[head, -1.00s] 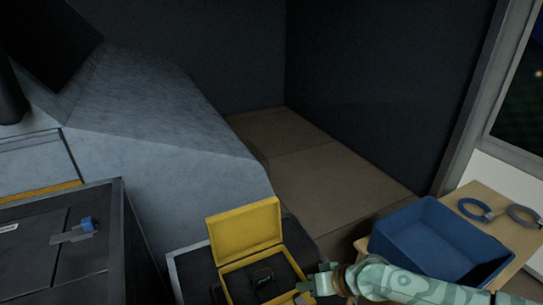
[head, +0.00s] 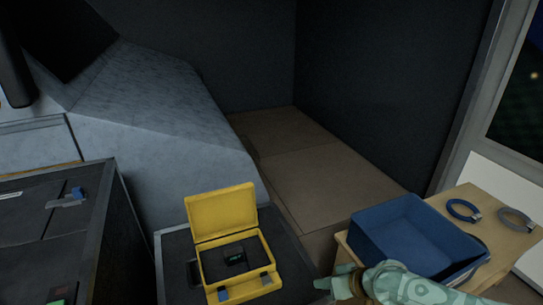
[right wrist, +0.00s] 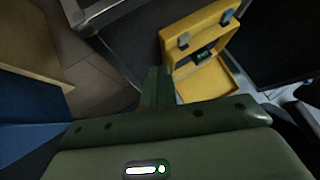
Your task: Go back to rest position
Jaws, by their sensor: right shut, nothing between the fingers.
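My right gripper (head: 322,284) is at the bottom of the head view, between the yellow case and the blue bin. It is shut and empty, and apart from the case. In the right wrist view its fingers (right wrist: 157,85) are together, pointing towards the gap beside the case. The yellow case (head: 222,213) stands open on a dark box, its lid upright at the back. A small dark device (head: 234,257) with a green mark lies in it. The case also shows in the right wrist view (right wrist: 190,85). My left gripper is not in view.
A blue bin (head: 385,225) stands on a wooden table (head: 500,240) at the right. A dark case (head: 80,235) fills the lower left. The floor (head: 320,175) behind is clear.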

